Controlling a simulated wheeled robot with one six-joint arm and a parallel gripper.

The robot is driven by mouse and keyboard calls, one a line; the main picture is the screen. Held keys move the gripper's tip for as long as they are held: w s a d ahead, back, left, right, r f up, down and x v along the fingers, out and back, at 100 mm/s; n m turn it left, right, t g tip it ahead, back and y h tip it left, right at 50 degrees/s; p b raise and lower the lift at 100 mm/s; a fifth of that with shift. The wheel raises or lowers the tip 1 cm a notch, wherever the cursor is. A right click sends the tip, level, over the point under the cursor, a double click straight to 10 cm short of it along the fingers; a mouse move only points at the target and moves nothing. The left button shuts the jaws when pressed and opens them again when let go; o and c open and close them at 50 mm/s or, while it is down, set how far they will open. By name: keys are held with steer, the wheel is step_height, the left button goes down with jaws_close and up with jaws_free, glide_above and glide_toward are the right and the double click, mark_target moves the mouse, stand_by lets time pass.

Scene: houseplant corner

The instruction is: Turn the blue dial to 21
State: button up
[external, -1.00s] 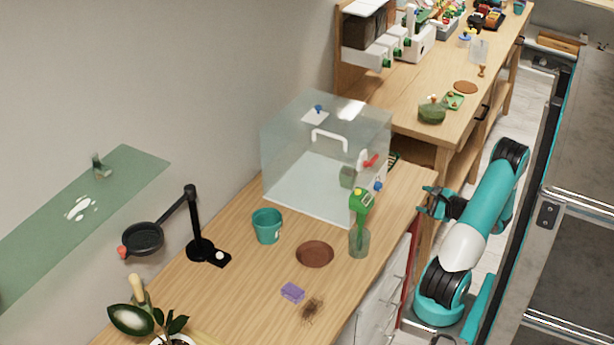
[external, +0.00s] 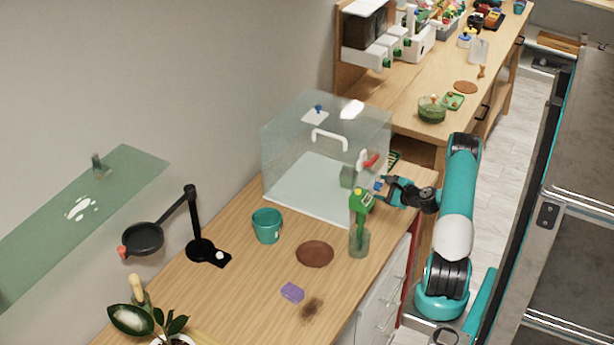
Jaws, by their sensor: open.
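A second blue knob (external: 318,108) sits on a white plate on top of the box.
The clear box (external: 290,150) has a white handle and a red lever (external: 370,161). A green spray bottle (external: 359,238) stands close below my gripper. A teal pot (external: 266,226), brown saucer (external: 315,254) and purple sponge (external: 292,293) are on the wooden bench.

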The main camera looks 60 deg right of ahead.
steer(key=c, duration=0.9)
steer(key=shift+r+m+p, duration=0.15)
steer(key=shift+m+p, duration=0.15)
steer(key=shift+p, duration=0.2)
steer(key=m+y+p, duration=0.1)
steer(key=m+p, duration=0.1)
steer(key=shift+d+r+p, duration=0.1)
steer(key=shift+p, duration=0.25)
steer(key=m+y+p, duration=0.2)
steer(key=m, duration=0.1)
steer(key=shift+d+m+g+y, duration=0.15)
steer(key=shift+m+g+y, duration=0.15)
steer(key=shift+y, duration=0.1)
steer(key=m+y, duration=0.1)
steer(key=m, duration=0.1)
steer(key=m+y, duration=0.1)
steer(key=shift+d+f+m+y+b, duration=0.15)
steer(key=shift+f+m+y+b, duration=0.15)
steer(key=shift+f+m+b, duration=0.1)
steer(key=m+t+y+b, duration=0.1)
steer(key=m, duration=0.2)
steer(key=shift+y+b, duration=0.35)
steer(key=shift+y, duration=0.05)
steer(key=shift+r, duration=0.1)
